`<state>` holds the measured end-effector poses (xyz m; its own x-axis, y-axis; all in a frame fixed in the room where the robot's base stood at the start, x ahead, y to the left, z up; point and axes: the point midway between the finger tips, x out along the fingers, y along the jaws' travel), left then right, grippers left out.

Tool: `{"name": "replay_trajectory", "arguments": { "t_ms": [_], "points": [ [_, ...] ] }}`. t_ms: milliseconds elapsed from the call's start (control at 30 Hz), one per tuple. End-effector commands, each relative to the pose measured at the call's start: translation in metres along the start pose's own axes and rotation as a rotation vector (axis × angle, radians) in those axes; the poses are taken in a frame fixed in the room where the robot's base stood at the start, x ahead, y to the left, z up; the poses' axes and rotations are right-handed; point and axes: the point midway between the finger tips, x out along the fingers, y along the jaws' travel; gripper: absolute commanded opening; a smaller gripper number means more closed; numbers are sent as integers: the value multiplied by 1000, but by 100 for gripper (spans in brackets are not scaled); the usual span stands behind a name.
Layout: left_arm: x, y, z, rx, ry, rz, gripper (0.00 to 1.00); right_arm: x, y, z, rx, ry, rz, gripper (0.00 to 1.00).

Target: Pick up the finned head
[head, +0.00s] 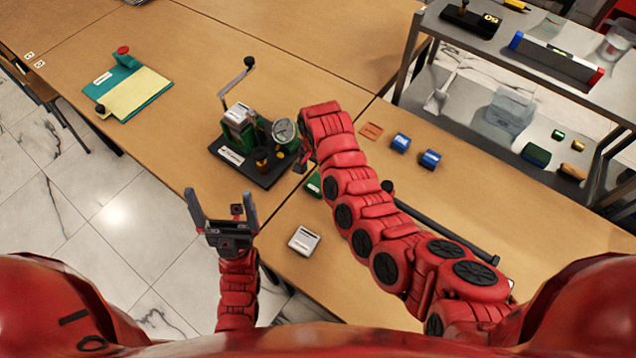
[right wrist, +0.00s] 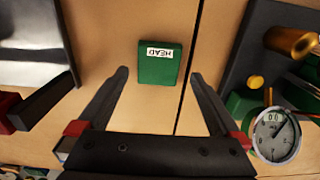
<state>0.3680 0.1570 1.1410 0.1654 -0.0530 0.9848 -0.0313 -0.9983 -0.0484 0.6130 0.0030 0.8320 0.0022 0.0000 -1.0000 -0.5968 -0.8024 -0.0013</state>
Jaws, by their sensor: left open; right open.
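A green block (right wrist: 160,65) labelled HEAD lies flat on the table in the right wrist view. Its corner also shows in the head view (head: 314,185). I cannot make out fins on it. My right gripper (right wrist: 158,78) is open and empty above the table, with the block beyond its fingertips. In the head view the right arm mostly hides this gripper. A silver block (head: 238,114) sits on the rig (head: 258,168), and another silver block (head: 303,241) lies near the table's front edge. I cannot tell whether either has fins. My left gripper (head: 222,200) is open and empty near that edge.
The rig's round gauge (head: 284,130) stands close to my right gripper. Blue parts (head: 401,142) and an orange tile (head: 371,131) lie to the right. A teal board (head: 128,92) lies at the left. A grey shelf unit (head: 500,45) stands at the back right.

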Motion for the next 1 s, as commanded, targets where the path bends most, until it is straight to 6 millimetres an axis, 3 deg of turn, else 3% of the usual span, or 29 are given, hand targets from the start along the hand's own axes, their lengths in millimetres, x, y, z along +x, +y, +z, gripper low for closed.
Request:
{"name": "replay_trajectory", "arguments": {
  "t_ms": [300, 500, 867, 1000],
  "points": [
    [17, -1, -3, 0, 0, 0, 100, 26, 4, -3, 0, -3, 6, 100],
    [15, -1, -3, 0, 0, 0, 100, 44, 2, -2, -4, -2, 6, 100],
    [15, -1, -3, 0, 0, 0, 100, 49, 2, -2, 0, -1, 1, 100],
    [15, -1, -3, 0, 0, 0, 100, 49, 2, -2, 0, -1, 1, 78]
  ]
}}
